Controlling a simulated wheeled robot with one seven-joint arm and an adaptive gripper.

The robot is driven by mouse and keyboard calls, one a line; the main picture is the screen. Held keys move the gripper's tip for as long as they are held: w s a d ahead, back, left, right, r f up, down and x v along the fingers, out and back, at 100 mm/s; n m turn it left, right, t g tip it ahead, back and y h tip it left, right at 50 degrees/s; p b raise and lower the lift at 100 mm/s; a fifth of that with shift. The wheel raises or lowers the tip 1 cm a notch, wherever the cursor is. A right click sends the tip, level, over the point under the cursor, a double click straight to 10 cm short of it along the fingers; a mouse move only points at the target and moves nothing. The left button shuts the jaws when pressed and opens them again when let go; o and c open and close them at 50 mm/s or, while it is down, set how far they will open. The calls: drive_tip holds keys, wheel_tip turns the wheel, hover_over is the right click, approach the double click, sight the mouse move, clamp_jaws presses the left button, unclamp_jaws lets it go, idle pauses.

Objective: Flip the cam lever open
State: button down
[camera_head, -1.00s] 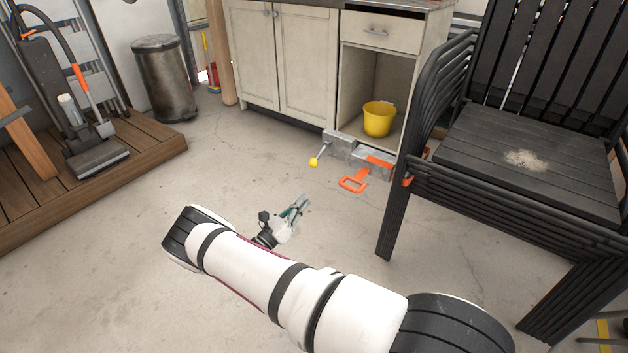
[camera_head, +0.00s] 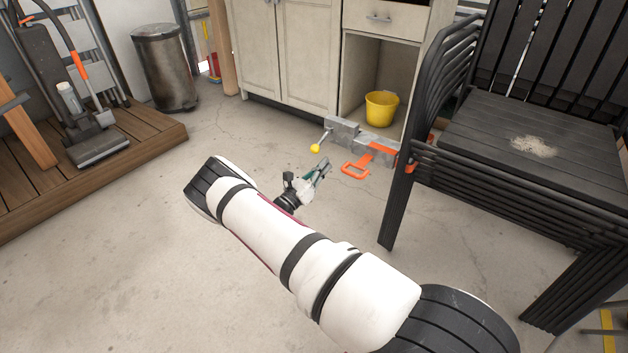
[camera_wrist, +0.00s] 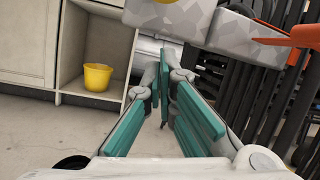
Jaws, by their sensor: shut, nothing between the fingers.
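A grey metal clamp-like fixture (camera_head: 343,131) is low in front of the cabinet. A thin lever with a yellow ball knob (camera_head: 315,148) sticks out at its left, and an orange lever with a loop handle (camera_head: 356,170) sticks out at its front. I cannot tell for sure which is the cam lever. My gripper (camera_head: 325,163) is shut and empty, just left of the orange handle and apart from it. In the wrist view the teal-padded fingers (camera_wrist: 164,68) come together below the grey fixture (camera_wrist: 240,35).
A black stacked chair (camera_head: 470,190) stands close on the right. A yellow bucket (camera_head: 381,108) sits in the open cabinet (camera_head: 352,75) behind. A bin (camera_head: 165,68) and a wooden platform (camera_head: 120,150) are at left. The floor left of my arm is clear.

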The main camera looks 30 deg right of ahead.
sight(322, 141)
drive_tip(key=a+r, duration=0.2)
drive_tip(key=shift+w+a+r+b, duration=0.15)
drive_tip(key=shift+w+r+b, duration=0.05)
drive_tip(key=shift+r+b, duration=0.1)
drive_tip(key=shift+a+r, duration=0.1)
drive_tip(key=shift+a+r+y+p, duration=0.15)
drive_tip(key=shift+y+p, duration=0.15)
drive_tip(key=shift+p, duration=0.4)
